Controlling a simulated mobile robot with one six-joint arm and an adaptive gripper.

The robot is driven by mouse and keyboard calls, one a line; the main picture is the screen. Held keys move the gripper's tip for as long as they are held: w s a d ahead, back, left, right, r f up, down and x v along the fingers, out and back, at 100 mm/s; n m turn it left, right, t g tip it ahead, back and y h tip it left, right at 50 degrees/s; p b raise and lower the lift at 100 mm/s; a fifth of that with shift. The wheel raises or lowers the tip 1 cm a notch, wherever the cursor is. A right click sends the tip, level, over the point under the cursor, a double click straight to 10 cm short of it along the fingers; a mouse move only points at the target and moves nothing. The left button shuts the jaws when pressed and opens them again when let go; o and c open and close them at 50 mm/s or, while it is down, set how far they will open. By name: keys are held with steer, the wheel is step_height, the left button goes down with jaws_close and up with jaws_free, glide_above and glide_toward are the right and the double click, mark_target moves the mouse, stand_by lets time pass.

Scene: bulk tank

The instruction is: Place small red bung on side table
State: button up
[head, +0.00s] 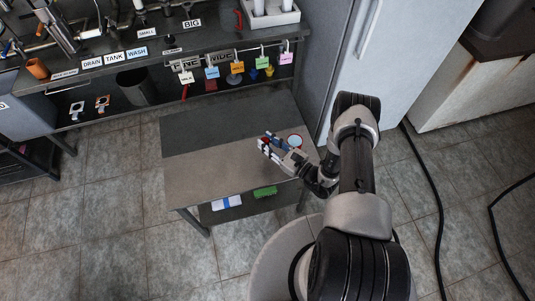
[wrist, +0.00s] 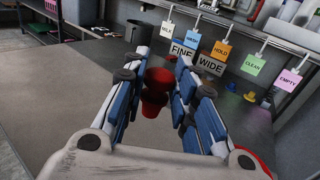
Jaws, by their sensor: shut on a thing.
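The small red bung (wrist: 155,92) is between the blue-padded fingers of my gripper (wrist: 158,82) in the wrist view. In the head view my gripper (head: 266,144) is over the grey side table (head: 200,178), with a bit of red at its fingertips. The gripper is shut on the bung. The bung is upright in the wrist view, wider at the top, and partly hidden by the fingers. I cannot tell whether its lower end touches the tabletop.
The left of the tabletop is bare. A green thing (head: 265,192) lies on the lower shelf. A workbench with hanging coloured tags (head: 212,72) stands behind. A white cabinet (head: 365,70) is at the right.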

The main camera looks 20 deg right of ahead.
step_height(320, 180, down, 6)
steer(key=shift+f+b, duration=0.1)
steer(key=shift+b, duration=1)
steer(key=o, duration=0.9)
